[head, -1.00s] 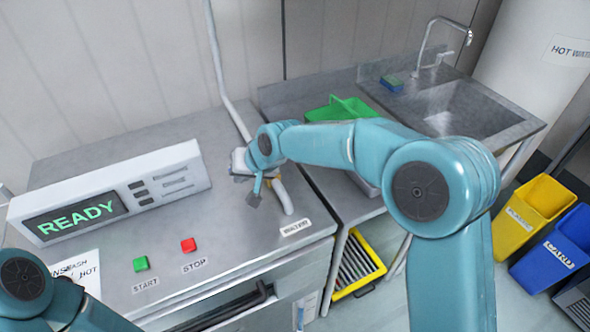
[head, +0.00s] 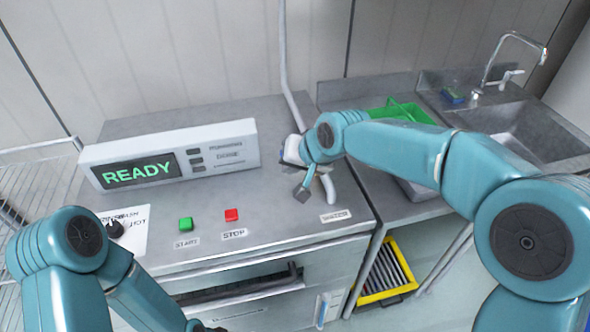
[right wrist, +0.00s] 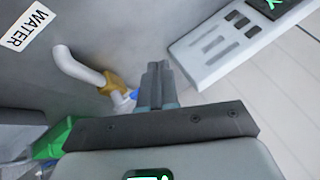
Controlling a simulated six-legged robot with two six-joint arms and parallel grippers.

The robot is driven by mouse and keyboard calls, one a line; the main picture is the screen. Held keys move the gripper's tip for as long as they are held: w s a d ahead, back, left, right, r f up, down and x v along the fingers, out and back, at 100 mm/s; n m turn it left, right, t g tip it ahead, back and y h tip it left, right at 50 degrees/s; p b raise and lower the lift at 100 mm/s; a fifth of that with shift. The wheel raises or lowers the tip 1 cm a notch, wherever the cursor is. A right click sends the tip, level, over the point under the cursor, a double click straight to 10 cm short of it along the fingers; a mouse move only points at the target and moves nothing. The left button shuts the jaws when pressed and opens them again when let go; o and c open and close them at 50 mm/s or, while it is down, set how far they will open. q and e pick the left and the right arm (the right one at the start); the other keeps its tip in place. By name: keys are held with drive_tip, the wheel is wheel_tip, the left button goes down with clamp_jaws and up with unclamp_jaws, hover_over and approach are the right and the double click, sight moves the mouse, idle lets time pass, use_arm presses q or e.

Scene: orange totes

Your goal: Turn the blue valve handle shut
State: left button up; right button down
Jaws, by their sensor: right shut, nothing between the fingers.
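My right gripper (head: 302,192) is over the right end of the steel counter, beside a white pipe (head: 328,190). In the right wrist view its fingers (right wrist: 156,70) are together with nothing between them. There the pipe (right wrist: 75,65) runs into a brass valve body (right wrist: 112,84), just left of the fingers. A small bit of the blue valve handle (right wrist: 133,95) shows between the brass and the fingers. The rest of the handle is hidden, and I cannot tell whether the fingers touch it. My left arm is at the lower left of the head view, with its fingers out of frame.
A READY display panel (head: 170,153) stands left of my right gripper. Green START (head: 185,224) and red STOP (head: 232,215) buttons sit in front of it. A green bin (head: 405,112) and a sink (head: 520,135) are to the right. A wire rack (head: 40,180) is at the left.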

drive_tip(key=r, duration=0.1)
drive_tip(key=s+a+r, duration=0.1)
drive_tip(key=s+r, duration=0.1)
drive_tip(key=r, duration=0.1)
drive_tip(key=shift+s+a, duration=0.2)
drive_tip(key=shift+a, duration=0.2)
